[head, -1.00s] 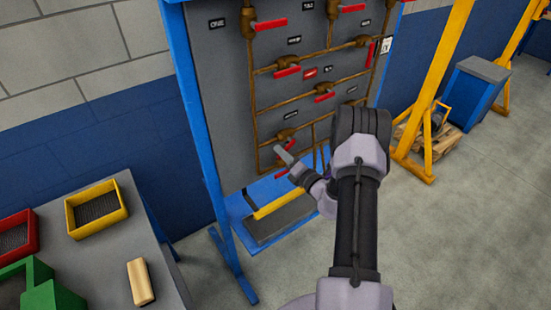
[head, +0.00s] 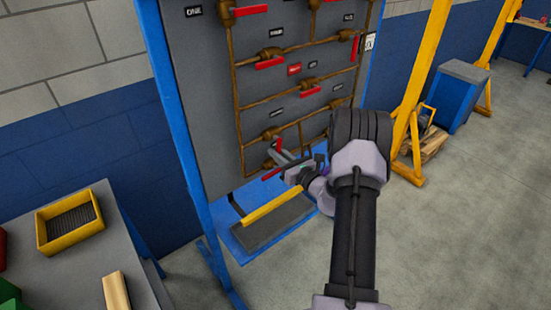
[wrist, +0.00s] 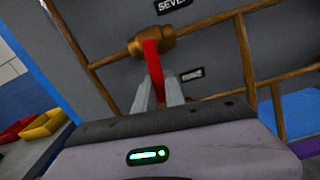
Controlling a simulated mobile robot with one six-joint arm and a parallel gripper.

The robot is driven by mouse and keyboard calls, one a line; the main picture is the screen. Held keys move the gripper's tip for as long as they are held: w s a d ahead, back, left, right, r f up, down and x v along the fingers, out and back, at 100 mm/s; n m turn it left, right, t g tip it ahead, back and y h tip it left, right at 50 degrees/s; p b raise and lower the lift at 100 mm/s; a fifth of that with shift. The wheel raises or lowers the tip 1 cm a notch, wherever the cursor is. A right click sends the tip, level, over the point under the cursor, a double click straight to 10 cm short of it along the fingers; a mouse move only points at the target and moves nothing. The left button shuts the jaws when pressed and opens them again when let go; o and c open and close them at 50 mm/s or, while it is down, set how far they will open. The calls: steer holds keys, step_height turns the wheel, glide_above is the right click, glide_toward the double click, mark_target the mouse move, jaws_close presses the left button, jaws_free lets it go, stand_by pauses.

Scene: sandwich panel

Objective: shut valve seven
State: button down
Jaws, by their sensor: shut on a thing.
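Valve seven is a brass valve body (wrist: 152,42) on a brown pipe, with a label reading SEVEN (wrist: 172,5) just above it in the wrist view. Its red handle (wrist: 153,62) runs from the body down between the two grey fingers of my gripper (wrist: 157,92), which are shut on it. The handle's lower end is hidden behind the gripper's body. In the head view my gripper (head: 279,156) is at the low valve (head: 271,134) on the panel, and red (head: 271,174) shows beside and below the fingers.
Other red-handled valves (head: 270,63) sit higher on the grey panel (head: 190,60) in its blue frame. A yellow bar (head: 270,207) and a dark tray (head: 275,222) lie below. A bench with a yellow bin (head: 68,238) stands left. The floor at right is open.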

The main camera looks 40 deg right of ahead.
steer(key=shift+d+n+b, duration=0.25)
steer(key=shift+n+b, duration=0.1)
steer(key=shift+n, duration=0.35)
steer(key=c, duration=1.4)
jaws_free()
steer(key=shift+d, duration=0.1)
steer(key=s+p, duration=0.2)
steer(key=s, duration=1.5)
steer(key=shift+s+d+p, duration=0.2)
steer(key=shift+d+p, duration=0.05)
steer(key=shift+p, duration=0.15)
